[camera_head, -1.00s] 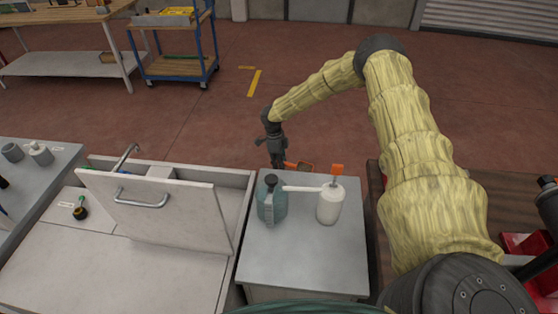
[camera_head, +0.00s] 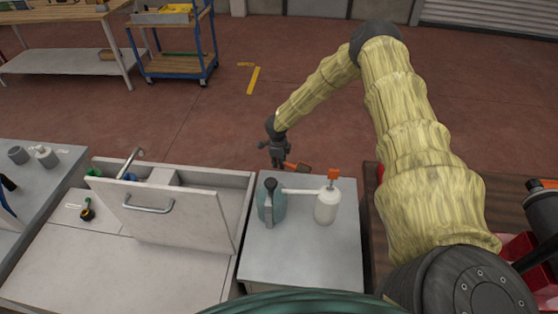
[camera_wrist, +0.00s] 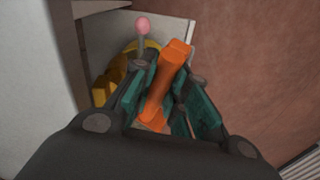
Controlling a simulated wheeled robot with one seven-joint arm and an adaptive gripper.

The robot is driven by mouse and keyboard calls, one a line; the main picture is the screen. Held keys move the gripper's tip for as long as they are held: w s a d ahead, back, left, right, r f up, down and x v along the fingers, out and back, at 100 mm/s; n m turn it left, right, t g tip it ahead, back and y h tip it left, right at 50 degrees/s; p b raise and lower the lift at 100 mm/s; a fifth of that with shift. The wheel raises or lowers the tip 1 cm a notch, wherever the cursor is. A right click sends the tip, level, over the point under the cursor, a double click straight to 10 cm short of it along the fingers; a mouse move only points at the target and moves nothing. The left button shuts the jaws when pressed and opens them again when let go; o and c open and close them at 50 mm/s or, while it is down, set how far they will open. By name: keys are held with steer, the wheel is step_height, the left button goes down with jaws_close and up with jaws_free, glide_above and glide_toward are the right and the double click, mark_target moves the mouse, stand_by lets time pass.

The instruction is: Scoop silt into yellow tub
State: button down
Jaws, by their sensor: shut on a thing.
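My gripper (camera_head: 278,158) hangs past the far edge of the grey cabinet in the head view. In the wrist view, its teal-padded fingers (camera_wrist: 172,108) are shut on an orange handle (camera_wrist: 166,85). A small orange piece (camera_head: 292,166) shows just below the gripper in the head view. Whether the tool carries silt is hidden. A yellow object (camera_wrist: 112,88) lies behind the fingers in the wrist view, partly covered; I cannot tell whether it is the yellow tub. No silt is clearly visible.
A grey cabinet (camera_head: 300,255) bears a blue-green jug (camera_head: 271,208) and a white pump bottle (camera_head: 326,207). To its left, a raised panel (camera_head: 165,215) with a handle stands over a pale basin. A pink ball (camera_wrist: 142,25) on a stalk shows near the fingers. Open floor lies beyond.

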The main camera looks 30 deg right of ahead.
steer(key=shift+s+r+t+p, duration=0.2)
steer(key=shift+r+t+p, duration=0.15)
steer(key=shift+r+t, duration=0.05)
steer(key=shift+f+b, duration=0.1)
steer(key=shift+b, duration=0.35)
steer(key=shift+s+m+t+b, duration=0.15)
steer(key=shift+m+t+b, duration=0.15)
steer(key=shift+t+b, duration=0.2)
steer(key=shift+s+d+r+m+t+h+b, duration=0.15)
steer(key=shift+r+m+t+h+b, duration=0.3)
steer(key=shift+b, duration=2.3)
steer(key=shift+s+d+r+m+t+h+b, duration=0.2)
steer(key=shift+t+b, duration=0.45)
steer(key=shift+b, duration=2.05)
steer(key=shift+s+d+r+m+t+h+b, duration=0.1)
steer(key=shift+s+r+m+t+h+b, duration=0.35)
steer(key=shift+b, duration=2.15)
steer(key=shift+s+d+r+m+t+h+b, duration=0.15)
steer(key=shift+r+m+t+h+b, duration=0.5)
steer(key=shift+b, duration=1.95)
steer(key=shift+a+y+p, duration=0.1)
steer(key=shift+y+p, duration=0.25)
steer(key=shift+p, duration=0.05)
steer(key=shift+w+f+n+p, duration=0.1)
steer(key=shift+n+p, duration=0.15)
steer(key=shift+p, duration=0.2)
